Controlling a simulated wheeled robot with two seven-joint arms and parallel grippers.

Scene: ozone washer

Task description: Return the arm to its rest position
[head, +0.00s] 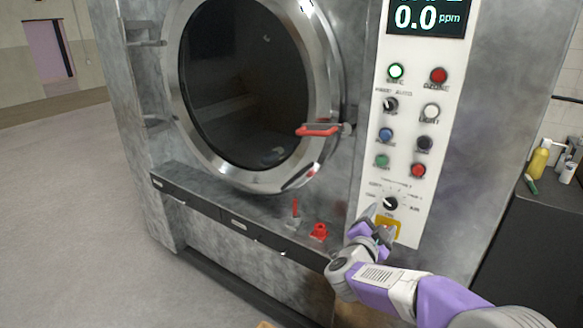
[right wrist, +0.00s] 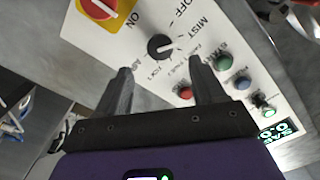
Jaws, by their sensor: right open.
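My right arm (head: 385,288), purple and white, comes in from the lower right in the head view. My right gripper (head: 384,222) is in front of the lower part of the white control panel (head: 410,120). In the right wrist view the two grey fingers of this gripper (right wrist: 160,68) stand apart with nothing between them. A black rotary knob (right wrist: 160,46) shows just beyond the fingertips; it also shows in the head view (head: 390,203). Whether the fingers touch the panel cannot be told. My left gripper is not in view.
The steel washer has a closed round door (head: 245,85) with a red handle (head: 318,131). A red valve (head: 319,231) sits on the lower ledge. A dark cabinet (head: 530,235) with bottles stands at right. The floor (head: 70,200) at left is clear.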

